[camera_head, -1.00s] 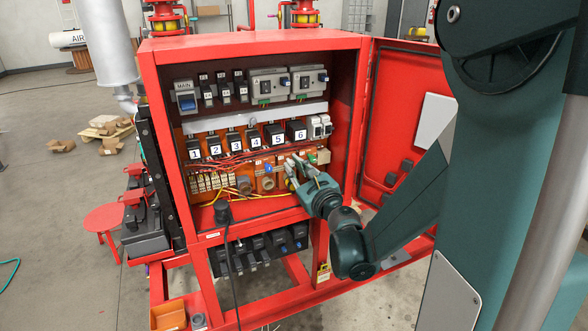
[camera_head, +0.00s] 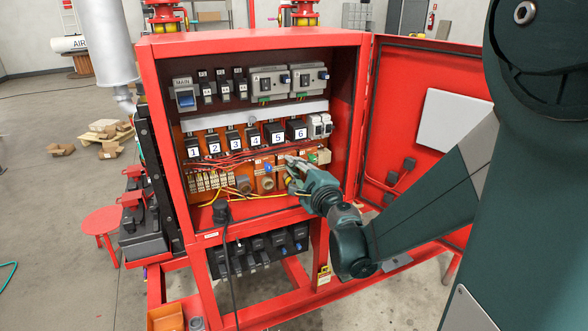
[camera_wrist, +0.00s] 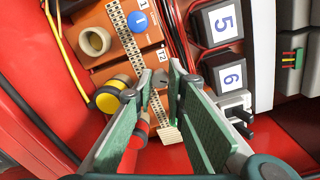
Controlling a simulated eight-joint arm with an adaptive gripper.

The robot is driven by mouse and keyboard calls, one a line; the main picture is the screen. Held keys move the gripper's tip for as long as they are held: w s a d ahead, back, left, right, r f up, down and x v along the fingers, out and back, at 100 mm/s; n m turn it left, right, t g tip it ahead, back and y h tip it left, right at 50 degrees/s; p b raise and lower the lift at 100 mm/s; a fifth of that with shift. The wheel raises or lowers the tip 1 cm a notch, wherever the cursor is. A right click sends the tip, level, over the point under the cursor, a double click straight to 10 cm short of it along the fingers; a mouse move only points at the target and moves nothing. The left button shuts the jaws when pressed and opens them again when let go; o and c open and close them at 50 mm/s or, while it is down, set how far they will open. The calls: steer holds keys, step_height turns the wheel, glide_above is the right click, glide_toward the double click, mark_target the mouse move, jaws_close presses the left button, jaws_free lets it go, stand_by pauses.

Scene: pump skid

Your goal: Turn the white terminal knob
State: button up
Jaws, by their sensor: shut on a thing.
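The terminal knob (camera_wrist: 160,78), light grey in the wrist view, sits beside the T2 label on an orange terminal block (camera_wrist: 122,68). My gripper (camera_wrist: 162,72) has its two green-padded fingers on either side of the knob and is shut on it. The fingers cover part of the knob, so its pointer direction cannot be told. In the head view my gripper (camera_head: 288,166) reaches into the lower right of the red cabinet (camera_head: 250,42) and hides the knob.
A blue knob (camera_wrist: 138,22) at T1 is close by. A yellow-ringed part (camera_wrist: 108,98) and a red cylinder (camera_wrist: 140,132) lie near the fingers. Black blocks 5 and 6 (camera_wrist: 232,75) stand to the right. The open cabinet door (camera_head: 400,130) is behind my arm. Wires cross the panel.

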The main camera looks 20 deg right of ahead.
steer(key=n+b, duration=0.1)
steer(key=n, duration=0.4)
steer(key=shift+n, duration=0.4)
steer(key=o, duration=0.9)
steer(key=shift+s, duration=0.15)
steer(key=shift+s+r, duration=0.2)
steer(key=shift+s, duration=5.65)
steer(key=shift+a, duration=0.1)
